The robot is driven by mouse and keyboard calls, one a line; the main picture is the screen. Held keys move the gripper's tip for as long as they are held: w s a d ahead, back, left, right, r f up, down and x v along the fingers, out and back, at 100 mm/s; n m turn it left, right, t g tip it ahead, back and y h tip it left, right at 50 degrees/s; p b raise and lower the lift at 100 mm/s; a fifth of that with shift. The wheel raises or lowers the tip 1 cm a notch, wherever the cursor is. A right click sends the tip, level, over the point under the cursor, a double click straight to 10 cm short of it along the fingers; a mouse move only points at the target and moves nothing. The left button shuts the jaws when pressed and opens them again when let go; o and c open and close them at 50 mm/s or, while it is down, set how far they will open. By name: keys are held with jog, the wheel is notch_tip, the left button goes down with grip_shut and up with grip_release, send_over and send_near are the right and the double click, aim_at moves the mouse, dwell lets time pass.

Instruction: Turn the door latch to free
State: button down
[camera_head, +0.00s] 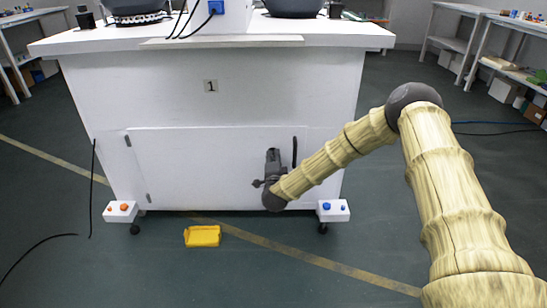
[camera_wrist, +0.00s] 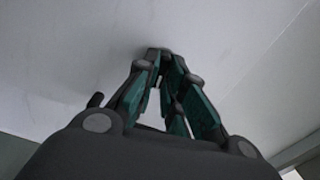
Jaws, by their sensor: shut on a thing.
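The white cabinet door (camera_head: 205,165) looks closed, flush with the cabinet front, with hinges on its left side. My gripper (camera_head: 272,160) is against the right part of this door. In the wrist view my gripper's (camera_wrist: 162,60) fingers converge at the white surface, closed on a small dark piece that appears to be the door latch. The latch is mostly hidden by the fingers, so its angle cannot be told. A slim black upright handle (camera_head: 294,152) stands just right of my gripper, apart from it. In the wrist view a short dark rod end (camera_wrist: 96,100) shows left of the fingers.
White boxes with orange buttons (camera_head: 121,211) and blue buttons (camera_head: 333,210) sit at the cabinet's lower corners. A black cable (camera_head: 92,190) hangs at left. The floor in front is otherwise mostly clear.

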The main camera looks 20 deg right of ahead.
jog(key=shift+m, duration=0.9)
jog(key=c, duration=1.5)
grip_release()
jog(key=shift+f, duration=0.1)
jog(key=shift+s, duration=0.1)
jog(key=v, duration=1.1)
jog(key=shift+s, duration=0.35)
jog(key=shift+a, duration=0.15)
